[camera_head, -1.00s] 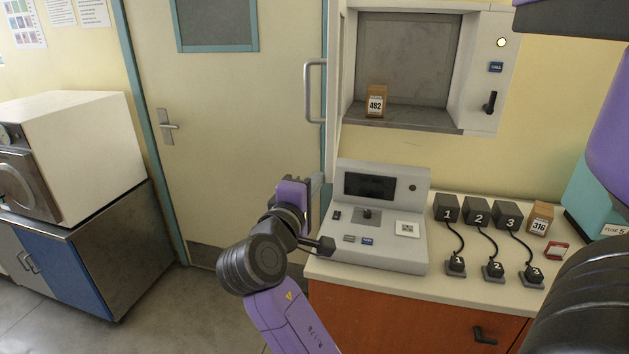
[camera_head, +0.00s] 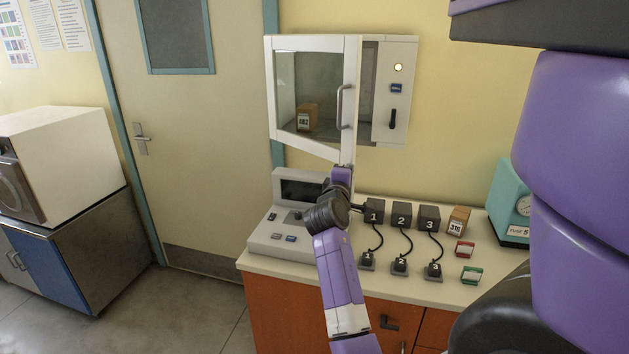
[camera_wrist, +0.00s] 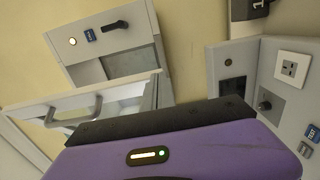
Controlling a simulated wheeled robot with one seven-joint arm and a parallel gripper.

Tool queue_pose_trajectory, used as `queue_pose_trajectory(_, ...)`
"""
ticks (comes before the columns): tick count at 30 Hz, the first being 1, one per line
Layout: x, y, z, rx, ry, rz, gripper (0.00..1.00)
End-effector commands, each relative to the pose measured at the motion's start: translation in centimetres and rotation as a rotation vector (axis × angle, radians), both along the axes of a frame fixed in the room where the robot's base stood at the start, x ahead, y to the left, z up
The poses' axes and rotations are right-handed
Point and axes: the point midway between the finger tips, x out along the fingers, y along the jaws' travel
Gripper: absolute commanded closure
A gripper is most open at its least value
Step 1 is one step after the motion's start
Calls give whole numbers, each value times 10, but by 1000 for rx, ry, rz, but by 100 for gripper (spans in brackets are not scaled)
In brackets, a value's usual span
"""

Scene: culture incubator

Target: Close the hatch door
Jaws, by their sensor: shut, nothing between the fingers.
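The hatch door (camera_head: 315,148), a white frame with a glass pane and a grey bar handle (camera_head: 341,106), stands partly open on the wall hatch. Its free right edge stands out from the hatch housing (camera_head: 408,60), and a gap shows between them. My gripper (camera_head: 343,172) is shut and empty at the lower right corner of the door; whether it touches is hard to tell. In the wrist view the door (camera_wrist: 40,107) and its handle (camera_wrist: 85,108) lie beyond my purple gripper body, and the fingertips cannot be made out clearly.
A box marked 482 (camera_head: 305,118) stands inside the hatch behind the glass. The housing carries a lit lamp (camera_head: 398,67) and a black latch lever (camera_head: 392,119). Below, a grey console (camera_head: 262,236), numbered black blocks (camera_head: 402,214) and a 316 box (camera_head: 458,220) occupy the counter.

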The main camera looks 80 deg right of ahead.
Motion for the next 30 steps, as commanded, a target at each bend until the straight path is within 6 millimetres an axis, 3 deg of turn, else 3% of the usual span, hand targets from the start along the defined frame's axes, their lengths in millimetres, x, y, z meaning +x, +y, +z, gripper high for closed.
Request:
queue_pose_trajectory(1, -16, -19, 4, 2, -2, -10, 100)
queue_pose_trajectory(6, -45, -69, 2, 0, -1, -9, 100)
queue_pose_trajectory(15, -67, -128, 0, 0, 1, -5, 100)
queue_pose_trajectory(21, -73, -151, 0, 0, 0, -4, 100)
queue_pose_trajectory(30, -75, -161, 0, -1, 2, -3, 100)
